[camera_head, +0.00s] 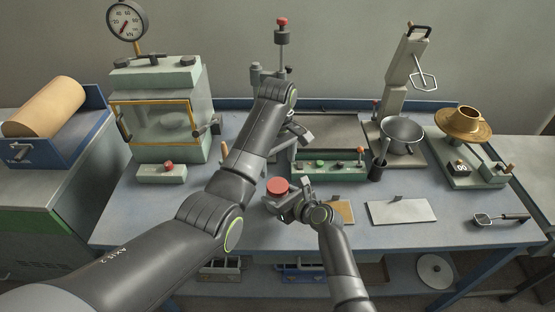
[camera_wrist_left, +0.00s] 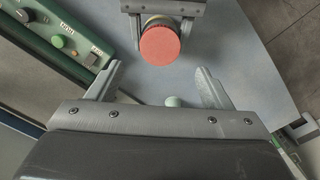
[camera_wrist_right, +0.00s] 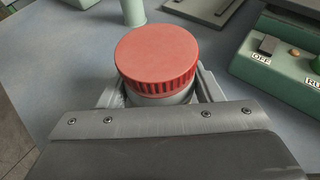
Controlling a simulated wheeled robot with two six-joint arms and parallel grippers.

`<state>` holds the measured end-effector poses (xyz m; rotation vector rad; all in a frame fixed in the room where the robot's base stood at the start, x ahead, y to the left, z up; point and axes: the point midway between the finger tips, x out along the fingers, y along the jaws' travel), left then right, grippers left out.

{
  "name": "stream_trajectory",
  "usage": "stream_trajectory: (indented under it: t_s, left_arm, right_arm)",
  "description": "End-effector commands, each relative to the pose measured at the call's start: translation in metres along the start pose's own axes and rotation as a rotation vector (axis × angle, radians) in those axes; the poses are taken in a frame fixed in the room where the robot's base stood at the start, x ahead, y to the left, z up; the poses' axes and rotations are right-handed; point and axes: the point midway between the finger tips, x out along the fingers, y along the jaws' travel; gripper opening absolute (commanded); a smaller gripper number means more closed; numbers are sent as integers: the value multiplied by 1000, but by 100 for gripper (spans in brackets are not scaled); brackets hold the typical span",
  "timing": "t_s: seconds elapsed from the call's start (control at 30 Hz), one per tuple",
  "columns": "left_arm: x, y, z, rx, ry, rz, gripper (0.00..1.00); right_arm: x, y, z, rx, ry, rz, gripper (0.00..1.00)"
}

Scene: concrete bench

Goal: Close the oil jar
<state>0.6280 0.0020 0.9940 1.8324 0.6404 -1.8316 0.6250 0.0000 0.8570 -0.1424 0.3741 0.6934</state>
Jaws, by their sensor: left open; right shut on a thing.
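The oil jar's ribbed red lid (camera_head: 278,187) sits on top of the jar in the head view. The lid (camera_wrist_right: 157,55) fills the middle of the right wrist view, with a short pale part of the jar body (camera_wrist_right: 160,97) below it. Whether the lid is fully tight cannot be told. My right gripper (camera_head: 290,207) is shut around the jar body under the lid. My left gripper (camera_head: 299,134) is open and empty, beyond the jar. In the left wrist view, the lid (camera_wrist_left: 159,46) lies just past and between its open fingers (camera_wrist_left: 158,84).
A green control box (camera_head: 328,167) with buttons stands right of the jar. A tan board (camera_head: 341,212) and a white plate (camera_head: 402,211) lie farther right. A glass-fronted press (camera_head: 165,110) stands at left. The bench front left (camera_head: 130,225) is clear.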

Motion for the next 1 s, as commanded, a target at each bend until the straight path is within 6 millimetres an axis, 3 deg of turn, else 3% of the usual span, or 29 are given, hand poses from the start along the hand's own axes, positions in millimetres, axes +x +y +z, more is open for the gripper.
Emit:
stream_trajectory:
  t_s: [0.2, 0.63, 1.0]
  left_arm:
    - [-1, 0, 0, -106, 0, 0, 73]
    - [3, 0, 0, -113, -1, -1, 73]
    - [55, -1, 1, -112, -2, -3, 73]
  right_arm:
    - [0, 0, -1, 0, 3, 0, 0]
    - [0, 0, -1, 0, 2, 0, 0]
    - [0, 0, -1, 0, 2, 0, 0]
